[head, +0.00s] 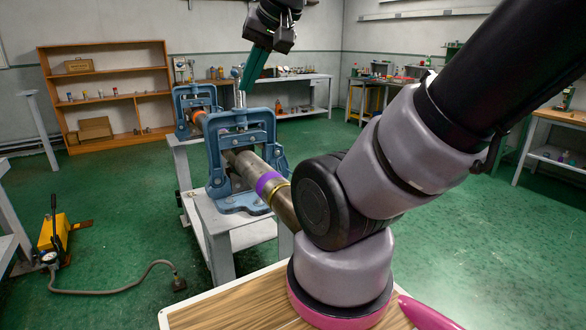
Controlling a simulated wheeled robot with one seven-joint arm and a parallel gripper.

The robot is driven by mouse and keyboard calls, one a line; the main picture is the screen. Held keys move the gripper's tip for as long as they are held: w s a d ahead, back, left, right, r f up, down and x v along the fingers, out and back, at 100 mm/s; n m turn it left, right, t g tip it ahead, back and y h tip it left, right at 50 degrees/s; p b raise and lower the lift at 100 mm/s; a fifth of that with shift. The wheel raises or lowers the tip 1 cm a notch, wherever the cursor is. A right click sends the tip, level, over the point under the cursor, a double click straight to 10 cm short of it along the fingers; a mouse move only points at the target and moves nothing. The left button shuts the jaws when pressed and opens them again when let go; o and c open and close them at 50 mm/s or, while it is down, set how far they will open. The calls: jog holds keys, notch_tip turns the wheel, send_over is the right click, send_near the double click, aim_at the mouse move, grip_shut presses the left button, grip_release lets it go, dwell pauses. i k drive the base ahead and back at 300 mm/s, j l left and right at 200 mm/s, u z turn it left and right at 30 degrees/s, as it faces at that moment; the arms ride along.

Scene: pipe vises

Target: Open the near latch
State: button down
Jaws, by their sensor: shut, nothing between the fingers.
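The near pipe vise (214,158) is a blue frame on a grey stand, with a steel pipe (242,162) through it. A screw rises from its top. The near latch is too small to make out clearly; blue side parts (279,158) show at the frame's right side. My gripper (247,86) has teal fingers, shut and empty, pointing down and slightly left. In the picture its tips are just above the top of the near vise, beside the screw; I cannot tell whether they touch. The far blue vise (180,102) stands behind to the left.
A yellow hand pump (54,232) with a hose (110,290) lies on the floor at left. A wooden shelf (110,85) and benches line the walls. Green floor is open between.

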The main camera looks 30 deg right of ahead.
aim_at(283, 166)
jog(key=k+l+u, duration=0.1)
jog(key=k+l, duration=0.25)
jog(key=l, duration=0.15)
jog(key=k+l, duration=0.3)
jog(key=l, duration=0.15)
jog(key=l+u, duration=0.1)
jog(key=l, duration=0.5)
jog(key=k+l, duration=0.15)
jog(key=l, duration=0.4)
jog(key=k+l+u, duration=0.15)
jog(key=l, duration=0.45)
jog(key=i+l, duration=0.15)
jog(key=l, duration=0.2)
jog(key=i+l+u, duration=0.1)
jog(key=i+l, duration=0.25)
jog(key=l, duration=0.3)
jog(key=i+l, duration=0.35)
jog(key=i, duration=0.3)
jog(key=i+l+u, duration=0.1)
jog(key=i, duration=0.6)
